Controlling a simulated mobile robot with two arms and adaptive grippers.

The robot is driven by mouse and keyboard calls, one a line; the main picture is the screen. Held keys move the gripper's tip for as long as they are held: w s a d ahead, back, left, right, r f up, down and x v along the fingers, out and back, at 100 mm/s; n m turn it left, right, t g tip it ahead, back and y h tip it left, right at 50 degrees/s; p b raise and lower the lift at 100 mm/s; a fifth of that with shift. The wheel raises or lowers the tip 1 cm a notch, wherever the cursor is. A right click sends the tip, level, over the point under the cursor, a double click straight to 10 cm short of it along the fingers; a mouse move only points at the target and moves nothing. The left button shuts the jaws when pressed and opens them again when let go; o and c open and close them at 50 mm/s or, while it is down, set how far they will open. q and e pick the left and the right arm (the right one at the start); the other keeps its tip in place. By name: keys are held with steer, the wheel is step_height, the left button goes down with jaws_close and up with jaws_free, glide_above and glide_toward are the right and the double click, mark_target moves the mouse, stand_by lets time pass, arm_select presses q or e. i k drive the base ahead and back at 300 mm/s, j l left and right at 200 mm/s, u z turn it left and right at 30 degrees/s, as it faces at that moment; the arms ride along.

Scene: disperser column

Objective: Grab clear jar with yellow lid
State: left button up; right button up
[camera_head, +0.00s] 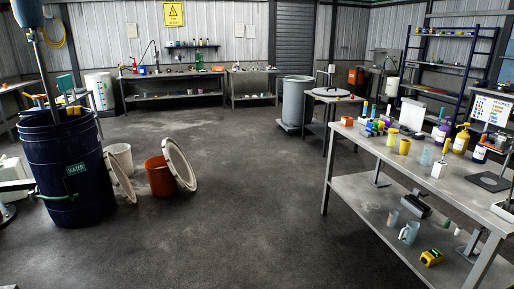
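I cannot make out a clear jar with a yellow lid for certain at this size. Small containers stand on the metal workbench (348,133) at the right. Among them are two yellow containers, one (392,137) farther back and one (404,146) nearer. A small clear bluish vessel (424,157) stands to their right, with no yellow lid that I can see. Neither of my grippers is in view.
A blue WATER drum (75,175) stands at the left. Beside it are an orange bucket (159,176), a white bucket (121,158) and leaning round lids (180,163). A yellow tool (431,257) lies on the workbench's lower shelf. The middle floor is clear.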

mark_target(391, 139)
steer(key=i+z, duration=0.2)
steer(key=i, duration=0.35)
steer(key=i+z, duration=0.2)
steer(key=i, duration=0.35)
steer(key=i+j+z, duration=0.25)
steer(key=i, duration=0.3)
steer(key=i+j+z, duration=0.2)
steer(key=i, duration=0.35)
